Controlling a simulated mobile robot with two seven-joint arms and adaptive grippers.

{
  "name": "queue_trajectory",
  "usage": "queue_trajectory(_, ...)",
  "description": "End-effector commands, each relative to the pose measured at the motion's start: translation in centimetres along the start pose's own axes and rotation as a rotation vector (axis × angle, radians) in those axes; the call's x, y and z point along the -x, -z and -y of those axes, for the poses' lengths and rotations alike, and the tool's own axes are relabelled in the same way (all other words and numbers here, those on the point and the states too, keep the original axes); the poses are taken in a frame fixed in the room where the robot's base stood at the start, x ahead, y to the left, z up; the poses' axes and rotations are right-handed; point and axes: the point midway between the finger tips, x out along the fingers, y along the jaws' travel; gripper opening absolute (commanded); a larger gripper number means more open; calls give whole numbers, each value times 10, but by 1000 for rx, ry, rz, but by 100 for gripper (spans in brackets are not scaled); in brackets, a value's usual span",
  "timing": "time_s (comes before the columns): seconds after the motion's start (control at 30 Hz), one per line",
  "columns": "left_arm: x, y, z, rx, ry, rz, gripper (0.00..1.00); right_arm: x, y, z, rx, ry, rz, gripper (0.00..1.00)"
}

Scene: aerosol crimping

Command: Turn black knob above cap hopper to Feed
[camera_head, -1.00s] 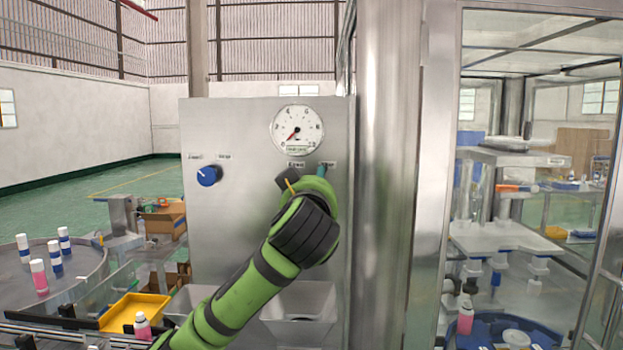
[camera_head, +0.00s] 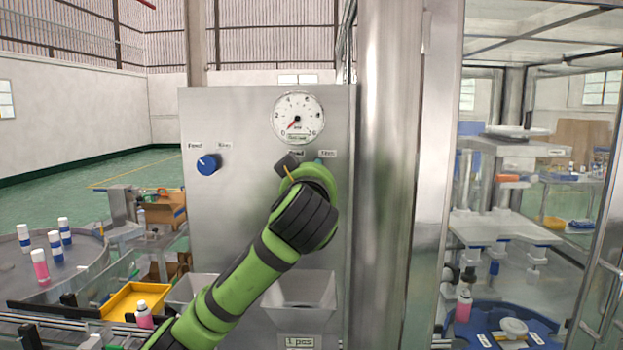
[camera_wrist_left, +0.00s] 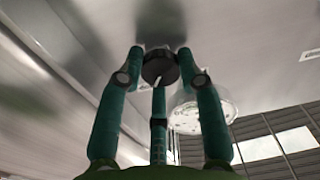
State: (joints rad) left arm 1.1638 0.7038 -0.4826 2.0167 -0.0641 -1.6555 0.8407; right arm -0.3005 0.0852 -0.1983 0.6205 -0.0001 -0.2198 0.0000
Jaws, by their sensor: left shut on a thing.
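The black knob (camera_wrist_left: 160,67) is between the teal fingers of my left gripper (camera_wrist_left: 158,70) in the left wrist view. The fingers close around its rim, and a white mark on the knob points toward the bottom of that picture, slightly left. In the head view my left arm reaches up to the steel panel (camera_head: 235,240), and the wrist hides the knob and most of the fingers. A teal fingertip shows just under the two small labels (camera_head: 328,153), below the pressure gauge (camera_head: 298,118). The cap hopper (camera_head: 318,290) sits lower on the panel, partly behind my arm. My right gripper is not in view.
A blue knob (camera_head: 208,165) with two labels sits left on the same panel. A round table (camera_head: 85,258) with cans and a yellow tray (camera_head: 133,302) are at lower left. A steel post (camera_head: 388,180) and a glazed machine stand at right.

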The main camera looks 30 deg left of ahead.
Motion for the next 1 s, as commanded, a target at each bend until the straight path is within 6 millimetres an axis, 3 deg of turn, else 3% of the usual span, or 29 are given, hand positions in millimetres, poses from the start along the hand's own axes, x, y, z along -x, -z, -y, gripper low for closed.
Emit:
queue_trajectory(0.27, -1, -12, -2, 135, -1, 19, 4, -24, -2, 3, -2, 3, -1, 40)
queue_trajectory(0.6, -1, -13, -5, 441, -2, 23, 4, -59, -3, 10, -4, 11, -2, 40)
queue_trajectory(1.0, -1, -11, -7, 819, 1, 27, 4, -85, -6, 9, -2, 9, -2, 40)
